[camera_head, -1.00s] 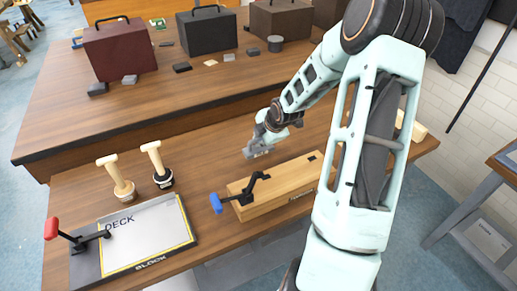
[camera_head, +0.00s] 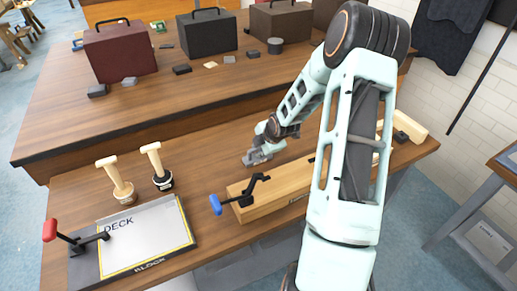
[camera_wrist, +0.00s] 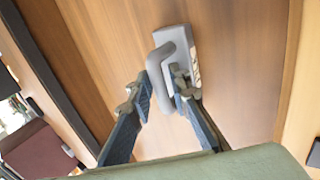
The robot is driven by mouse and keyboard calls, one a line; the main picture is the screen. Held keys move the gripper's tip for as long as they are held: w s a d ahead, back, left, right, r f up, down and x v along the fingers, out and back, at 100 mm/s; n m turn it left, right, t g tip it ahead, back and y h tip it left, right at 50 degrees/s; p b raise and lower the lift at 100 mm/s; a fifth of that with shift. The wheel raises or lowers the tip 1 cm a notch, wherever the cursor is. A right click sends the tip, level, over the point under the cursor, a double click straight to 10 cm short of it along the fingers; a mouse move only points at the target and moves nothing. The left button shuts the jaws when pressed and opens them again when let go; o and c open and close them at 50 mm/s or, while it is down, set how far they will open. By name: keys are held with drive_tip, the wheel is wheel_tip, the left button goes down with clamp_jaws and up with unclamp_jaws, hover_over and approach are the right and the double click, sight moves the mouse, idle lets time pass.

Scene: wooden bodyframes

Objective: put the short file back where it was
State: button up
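A grey block with a looped handle (camera_wrist: 180,45) lies on the wooden bench top in the wrist view. It has a pale label on one side, and it may be the short file, but I cannot tell for sure. My gripper (camera_wrist: 158,86) is open, with one finger on each side of the handle loop. The right finger overlaps the block in the picture; I cannot tell whether it touches. In the head view my gripper (camera_head: 257,157) is low over the bench behind the long wooden block, and the grey thing cannot be told apart from the fingers there.
A long wooden block (camera_head: 275,190) with a blue-handled clamp (camera_head: 216,204) lies in front of my gripper. Two stamps (camera_head: 122,187) (camera_head: 160,168) and a DECK/BLOCK board (camera_head: 150,236) with a red-handled clamp (camera_head: 50,231) are at left. Cases (camera_head: 120,50) stand on the back table.

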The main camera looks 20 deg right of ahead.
drive_tip(key=shift+o, duration=0.9)
drive_tip(key=shift+r, duration=0.2)
drive_tip(key=p+v, duration=0.2)
drive_tip(key=v, duration=1)
